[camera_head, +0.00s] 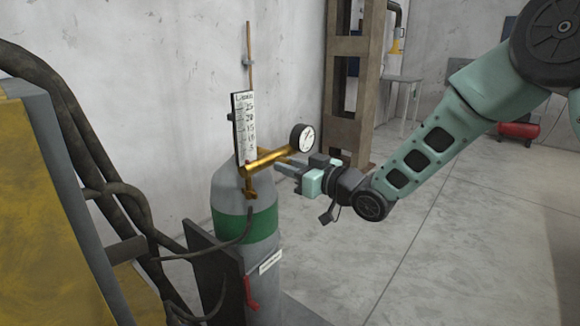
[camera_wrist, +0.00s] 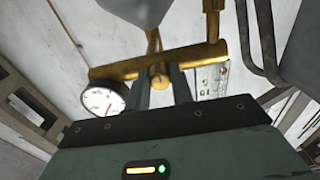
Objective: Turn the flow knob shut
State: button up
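The gas cylinder (camera_head: 230,192) is grey with a green band and stands upright in the head view. A brass regulator body (camera_head: 268,160) sits on top of it, with a round dial gauge (camera_head: 302,138) and an upright flow scale (camera_head: 244,126). In the wrist view the brass bar (camera_wrist: 200,56) crosses above my fingers, and a small round brass knob (camera_wrist: 160,81) faces me. My gripper (camera_head: 284,168) reaches in from the right. In the wrist view its two fingers (camera_wrist: 162,76) are apart, on either side of the knob. I cannot tell whether they touch it.
A yellow machine (camera_head: 45,190) with thick dark hoses (camera_head: 112,190) stands at the left. A tall post (camera_head: 352,85) stands behind my gripper by the wall. A thin hose and a red handle (camera_head: 250,292) are low on the cylinder. The floor at right is mostly clear.

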grip_shut()
jog(key=shift+b, duration=0.35)
jog(key=shift+m+b, duration=16.9)
jog(key=shift+b, duration=2.75)
